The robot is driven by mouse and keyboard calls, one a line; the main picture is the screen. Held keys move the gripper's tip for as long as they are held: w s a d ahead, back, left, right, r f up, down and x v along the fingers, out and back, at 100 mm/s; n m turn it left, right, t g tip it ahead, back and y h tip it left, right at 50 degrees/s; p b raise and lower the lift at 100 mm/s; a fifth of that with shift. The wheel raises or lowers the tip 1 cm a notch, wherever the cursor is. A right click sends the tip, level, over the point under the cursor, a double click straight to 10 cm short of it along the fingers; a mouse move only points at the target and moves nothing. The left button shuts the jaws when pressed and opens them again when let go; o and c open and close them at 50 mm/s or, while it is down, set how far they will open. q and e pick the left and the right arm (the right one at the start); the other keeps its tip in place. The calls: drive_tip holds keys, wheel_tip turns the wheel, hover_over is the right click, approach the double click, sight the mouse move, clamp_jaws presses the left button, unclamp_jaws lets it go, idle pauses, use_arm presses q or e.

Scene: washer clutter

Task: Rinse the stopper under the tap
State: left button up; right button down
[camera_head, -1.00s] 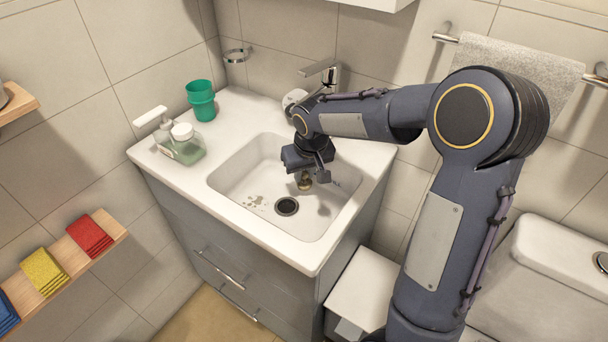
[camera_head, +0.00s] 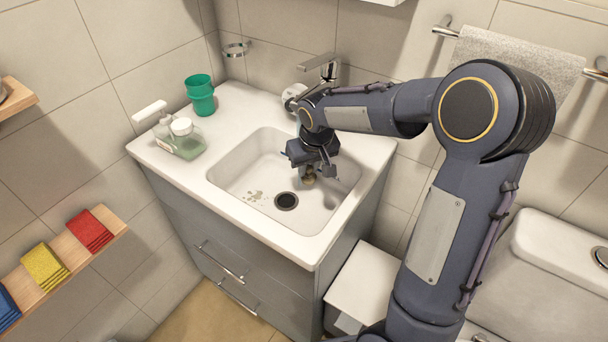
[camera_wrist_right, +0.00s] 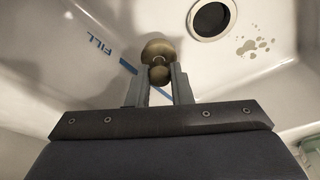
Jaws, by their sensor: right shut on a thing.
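The brass-coloured stopper (camera_head: 309,178) is held low inside the white sink basin (camera_head: 236,186). It shows larger in the right wrist view (camera_wrist_right: 158,54), with its knob between the fingertips. My right gripper (camera_head: 318,172) is shut on the stopper; its fingers also show in the wrist view (camera_wrist_right: 159,82). The chrome tap (camera_head: 325,68) stands at the back of the sink, partly behind my right arm. The stopper is in front of and below the tap. The dark drain hole (camera_head: 286,201) is open, to the left of the stopper and apart from it. My left gripper is not in view.
Brown stains (camera_head: 254,196) lie on the basin floor beside the drain. A blue FILL mark (camera_wrist_right: 103,49) is on the basin wall. A soap bottle (camera_head: 180,140) and stacked green cups (camera_head: 200,95) stand on the left counter. A towel (camera_head: 520,62) hangs at right.

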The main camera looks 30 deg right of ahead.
drive_tip(key=shift+a, duration=0.1)
drive_tip(key=shift+w+a, duration=0.25)
drive_tip(key=shift+a, duration=0.15)
drive_tip(key=shift+s+d, duration=0.1)
drive_tip(key=shift+d, duration=0.05)
idle(0.3)
drive_tip(key=shift+s+d, duration=0.2)
drive_tip(key=shift+d, duration=0.2)
drive_tip(key=shift+w+a, duration=0.1)
drive_tip(key=shift+a, duration=0.15)
drive_tip(key=shift+w+a, duration=0.2)
drive_tip(key=shift+a, duration=0.1)
drive_tip(key=shift+s+d, duration=0.1)
drive_tip(key=shift+d, duration=0.05)
drive_tip(key=shift+s+d, duration=0.2)
drive_tip(key=shift+d, duration=0.2)
drive_tip(key=shift+w+a, duration=0.1)
drive_tip(key=shift+a, duration=0.1)
